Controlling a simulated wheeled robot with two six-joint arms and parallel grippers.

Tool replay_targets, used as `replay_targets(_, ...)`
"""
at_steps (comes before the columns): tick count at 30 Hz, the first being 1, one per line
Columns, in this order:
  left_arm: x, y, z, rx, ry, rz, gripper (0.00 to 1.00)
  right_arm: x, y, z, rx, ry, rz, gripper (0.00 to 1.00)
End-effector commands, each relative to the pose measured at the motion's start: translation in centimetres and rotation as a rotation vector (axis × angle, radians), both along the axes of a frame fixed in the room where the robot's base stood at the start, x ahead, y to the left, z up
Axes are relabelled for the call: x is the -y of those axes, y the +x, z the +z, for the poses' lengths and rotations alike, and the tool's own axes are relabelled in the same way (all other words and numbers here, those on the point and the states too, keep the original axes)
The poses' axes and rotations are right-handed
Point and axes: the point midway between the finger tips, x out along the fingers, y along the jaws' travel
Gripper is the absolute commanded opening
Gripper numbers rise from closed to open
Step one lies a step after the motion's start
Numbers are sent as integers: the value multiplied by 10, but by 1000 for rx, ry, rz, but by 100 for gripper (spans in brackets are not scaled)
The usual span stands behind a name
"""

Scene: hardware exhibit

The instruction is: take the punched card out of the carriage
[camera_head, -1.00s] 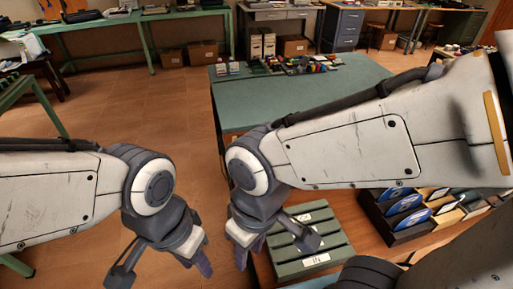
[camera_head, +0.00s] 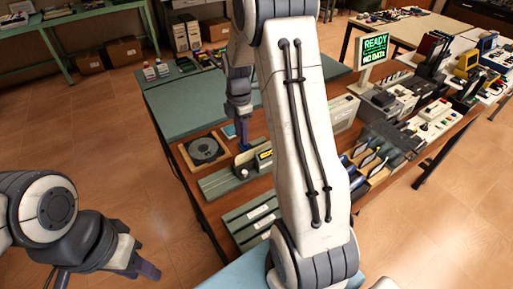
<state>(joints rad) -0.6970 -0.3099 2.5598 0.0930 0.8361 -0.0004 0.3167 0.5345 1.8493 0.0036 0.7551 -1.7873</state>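A long green device (camera_head: 217,184), possibly the carriage, lies on the wooden worktable, with a dark box bearing a yellow marking (camera_head: 264,155) at its right end. I cannot make out a punched card in it. My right gripper (camera_head: 242,146) points down just behind the device, its fingers seen edge-on, so its opening is unclear. My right arm hides part of the table. My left gripper (camera_head: 106,276) is at the lower left, over the floor, with its fingers apart and nothing seen between them.
A round dark disc on a square wooden base (camera_head: 203,150) and a small blue item (camera_head: 229,131) lie near the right gripper. A green slotted tray (camera_head: 250,222) is nearer. A screen reading READY NO DATA (camera_head: 374,48) and a card rack (camera_head: 372,165) stand right.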

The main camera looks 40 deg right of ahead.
Motion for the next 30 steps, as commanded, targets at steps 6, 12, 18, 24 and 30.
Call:
replay_targets(6, 0, 0, 7, 0, 0, 0, 38, 23, 1, -20, -8, 0, 46, 39)
replay_targets(12, 0, 0, 13, 0, 0, 1, 38, 22, 1, -50, -7, 0, 47, 39)
replay_targets(18, 0, 0, 17, 0, 0, 1, 38, 20, 3, -63, -6, -1, 47, 39)
replay_targets(24, 0, 0, 31, 0, 0, 1, 38, 16, 9, -88, -8, 1, 47, 39)
replay_targets(30, 0, 0, 35, 0, 0, 2, 38, 17, 10, -109, -4, -2, 46, 39)
